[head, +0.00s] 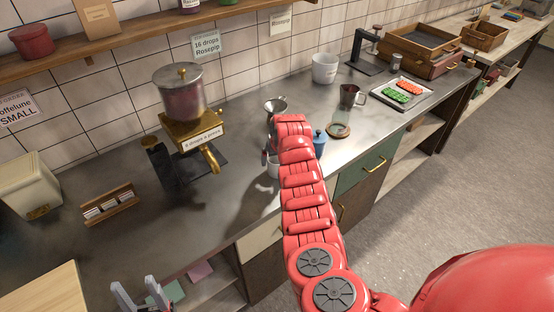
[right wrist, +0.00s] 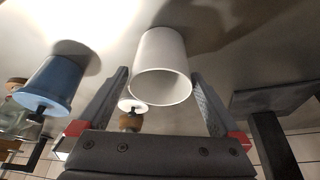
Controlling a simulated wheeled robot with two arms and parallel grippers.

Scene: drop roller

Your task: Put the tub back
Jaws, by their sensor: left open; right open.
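A small white tub (right wrist: 162,65) stands between the two fingers of my right gripper (right wrist: 160,78) in the right wrist view. The fingers are open, with a gap visible on either side. My left gripper (head: 136,293) is open and empty at the bottom left edge of the head view. A red tub (head: 32,41) stands on the wall shelf.
A dispenser with a brass base (head: 195,130) stands left of my right arm. A blue container (head: 319,143) is close on the arm's right and also shows in the right wrist view (right wrist: 50,85).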

